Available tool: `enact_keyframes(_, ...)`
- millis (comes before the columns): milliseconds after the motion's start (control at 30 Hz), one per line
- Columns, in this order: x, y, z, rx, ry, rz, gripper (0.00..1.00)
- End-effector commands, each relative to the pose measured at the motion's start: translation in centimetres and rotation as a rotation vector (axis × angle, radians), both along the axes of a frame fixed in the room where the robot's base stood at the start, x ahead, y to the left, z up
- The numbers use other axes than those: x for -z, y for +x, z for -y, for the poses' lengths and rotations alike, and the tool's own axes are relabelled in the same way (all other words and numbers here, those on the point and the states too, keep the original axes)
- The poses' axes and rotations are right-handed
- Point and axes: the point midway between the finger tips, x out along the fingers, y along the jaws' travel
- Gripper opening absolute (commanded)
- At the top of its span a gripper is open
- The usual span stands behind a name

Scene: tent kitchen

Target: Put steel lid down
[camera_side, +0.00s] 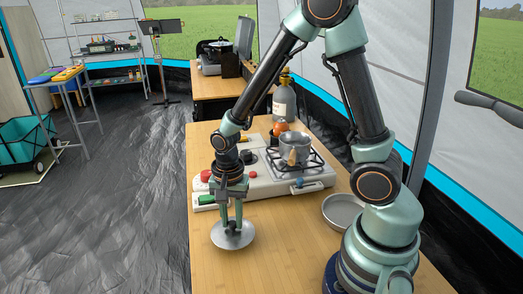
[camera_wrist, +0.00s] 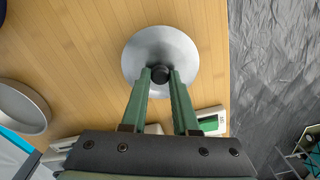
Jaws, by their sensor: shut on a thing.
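The steel lid (camera_side: 233,239) is a round grey disc with a dark knob, low over the front left part of the wooden table. My gripper (camera_side: 233,222) points down and is shut on the lid's knob. In the wrist view the lid (camera_wrist: 160,47) lies flat below my gripper (camera_wrist: 160,75), with the dark knob between the fingertips. I cannot tell whether the lid touches the table. A steel pot (camera_side: 294,147) stands on the stove's burner with something wooden in front of it.
The camping stove (camera_side: 262,182) is behind the lid. A round metal pan (camera_side: 343,210) lies to the right, near my base; it also shows in the wrist view (camera_wrist: 22,108). A gas bottle (camera_side: 284,102) stands at the back. The table (camera_side: 288,245) is clear between lid and pan.

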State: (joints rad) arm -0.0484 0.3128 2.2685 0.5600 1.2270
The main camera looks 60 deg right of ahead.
Motion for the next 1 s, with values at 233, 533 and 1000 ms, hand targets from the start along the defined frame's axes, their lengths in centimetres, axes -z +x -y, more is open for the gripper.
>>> enact_keyframes(233, 0.2, 0.0, 0.0, 0.0, 0.0, 0.0, 0.43)
enact_keyframes(533, 0.2, 0.0, 0.0, 0.0, 0.0, 0.0, 0.58)
enact_keyframes(1000, -5.0, 0.2, 0.0, 0.0, 0.0, 0.009, 0.58)
